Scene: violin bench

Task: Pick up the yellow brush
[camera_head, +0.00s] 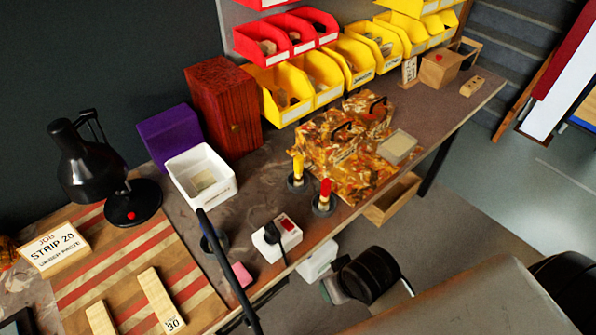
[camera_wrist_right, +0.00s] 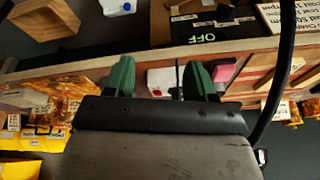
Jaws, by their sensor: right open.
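The yellow brush (camera_head: 298,169) stands upright in a round dark holder (camera_head: 300,184) near the bench's front edge, in the head view. A red-topped one (camera_head: 325,191) stands in a similar holder just to its right and nearer. My right gripper (camera_head: 332,289) is low in front of the bench edge, apart from the brush. In the right wrist view its two green fingers (camera_wrist_right: 158,82) are spread with nothing held between them. I cannot make out the yellow brush in that view. My left gripper is not in view.
A white switch box (camera_head: 277,241) and a thin black rod (camera_head: 229,268) are near the front edge. A white tray (camera_head: 200,177) lies left. Yellow bins (camera_head: 300,88) line the back.

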